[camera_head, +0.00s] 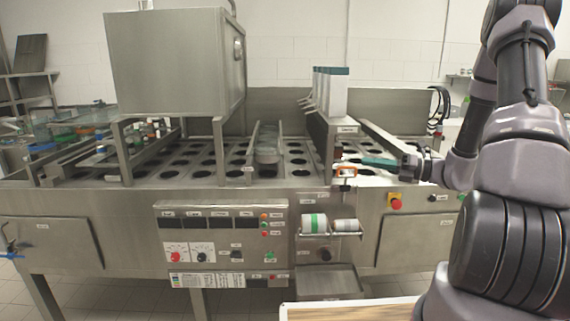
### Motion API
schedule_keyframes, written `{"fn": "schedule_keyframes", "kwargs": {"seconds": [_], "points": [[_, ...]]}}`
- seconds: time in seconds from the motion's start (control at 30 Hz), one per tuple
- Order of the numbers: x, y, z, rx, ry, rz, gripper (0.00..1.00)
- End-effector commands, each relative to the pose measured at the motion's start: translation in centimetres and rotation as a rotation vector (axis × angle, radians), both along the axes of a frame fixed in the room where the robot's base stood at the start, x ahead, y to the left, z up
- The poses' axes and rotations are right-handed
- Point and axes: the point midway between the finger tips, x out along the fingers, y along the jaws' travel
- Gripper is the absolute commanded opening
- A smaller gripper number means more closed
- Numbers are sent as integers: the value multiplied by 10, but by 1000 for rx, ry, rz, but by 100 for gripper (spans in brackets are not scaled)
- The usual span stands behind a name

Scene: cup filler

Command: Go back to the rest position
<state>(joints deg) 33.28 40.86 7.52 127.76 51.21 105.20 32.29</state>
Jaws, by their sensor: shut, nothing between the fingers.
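My arm comes in from the right edge and bends back toward the machine. My gripper (405,163) is at its far end, pointing left over the right part of the filler's top deck. It is small in the picture and seen from the side; it looks shut and empty. A flat teal piece (380,163) shows right at its tip; I cannot tell whether they touch. The cup filler machine (110,225) spans the view, with rows of round holes in its deck.
A big steel tank (165,65) stands over the left of the deck. White upright magazines (330,92) with teal tops stand left of my gripper. A red stop button (396,204) sits on the front panel below it. A wooden-edged surface (345,312) lies at the bottom. Tiled floor shows at lower left.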

Motion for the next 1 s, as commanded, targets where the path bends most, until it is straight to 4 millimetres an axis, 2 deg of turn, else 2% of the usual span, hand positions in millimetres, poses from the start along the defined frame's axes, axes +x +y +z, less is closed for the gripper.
{"fn": "schedule_keyframes", "kwargs": {"seconds": [0.03, 0.2, 0.4, 0.57, 0.7, 1.0], "points": [[-12, 15, 18, -93, -78, 75, 0], [-57, 50, 52, -380, -331, 311, 0], [-109, 70, 80, -702, -656, 576, 0], [-144, 71, 100, -950, -928, 776, 0], [-169, 64, 118, -1166, -1176, 940, 0], [-207, 39, 169, -1613, -1684, 1231, 0]]}}
